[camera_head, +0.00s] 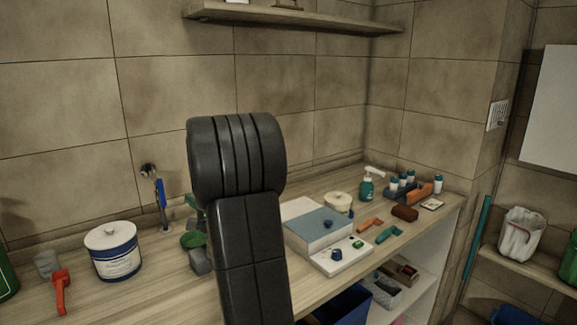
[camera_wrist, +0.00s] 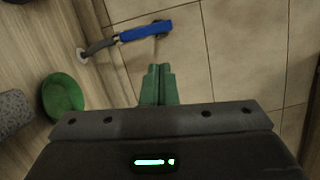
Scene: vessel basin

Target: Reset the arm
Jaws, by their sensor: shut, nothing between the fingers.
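My gripper (camera_wrist: 158,72) shows in the wrist view with its two green fingers together and nothing between them. It points toward the tiled wall, below a blue-handled wall fitting (camera_wrist: 145,31) in that picture. My dark arm stands upright across the middle of the head view and hides part of the counter. The same blue-handled fitting (camera_head: 161,193) is on the wall left of my arm in the head view.
The wooden counter (camera_head: 190,298) holds a white-and-blue tub (camera_head: 115,251), a red-handled tool (camera_head: 61,290) and a green round item (camera_head: 193,239) close to my arm. A blue-topped box (camera_head: 318,228) and several small items stand right. A wall shelf (camera_head: 300,19) is above.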

